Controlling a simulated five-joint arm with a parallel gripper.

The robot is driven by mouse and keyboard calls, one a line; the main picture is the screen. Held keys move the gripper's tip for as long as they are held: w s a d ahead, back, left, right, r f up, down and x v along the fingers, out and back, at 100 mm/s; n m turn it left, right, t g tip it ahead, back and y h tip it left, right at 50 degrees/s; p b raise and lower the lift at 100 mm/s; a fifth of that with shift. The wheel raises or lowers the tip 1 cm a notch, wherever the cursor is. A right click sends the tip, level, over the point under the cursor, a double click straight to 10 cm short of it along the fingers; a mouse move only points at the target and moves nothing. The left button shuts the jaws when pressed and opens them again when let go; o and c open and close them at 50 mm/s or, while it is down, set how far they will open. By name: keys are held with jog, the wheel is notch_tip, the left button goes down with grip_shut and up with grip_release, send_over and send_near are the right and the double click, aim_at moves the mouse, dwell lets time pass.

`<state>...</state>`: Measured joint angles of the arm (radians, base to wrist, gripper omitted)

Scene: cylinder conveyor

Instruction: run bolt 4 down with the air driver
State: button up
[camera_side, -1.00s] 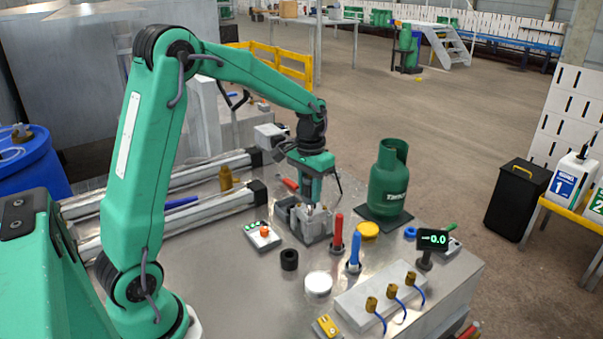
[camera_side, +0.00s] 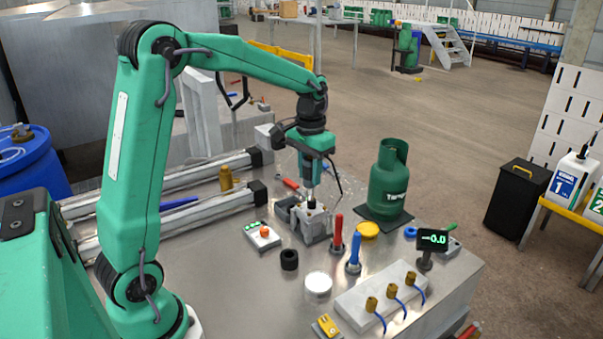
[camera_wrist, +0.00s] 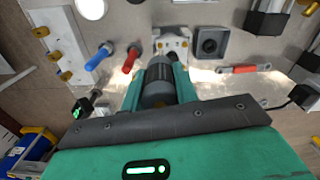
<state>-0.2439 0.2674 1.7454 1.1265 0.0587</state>
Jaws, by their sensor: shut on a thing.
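My green gripper (camera_side: 312,186) is over the small grey metal fixture block (camera_side: 317,229) near the middle of the bench. In the wrist view my gripper (camera_wrist: 160,76) is shut on the air driver, a dark grey cylinder (camera_wrist: 159,88) held between the two green fingers. The driver's far end points at the fixture block (camera_wrist: 172,42), which shows pale with small round features. The driver's tip is at or just above the top of the block; I cannot tell whether it touches. Bolt 4 cannot be picked out, and the driver hides part of the block.
A dark square holder (camera_wrist: 208,42) stands beside the block. Red (camera_side: 337,232) and blue (camera_side: 354,252) handled tools stand upright close by. A green gas cylinder (camera_side: 389,184) is to the right. A button box (camera_side: 262,236) and black ring (camera_side: 289,260) lie at left front.

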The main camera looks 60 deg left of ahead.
jog(key=shift+r, duration=0.55)
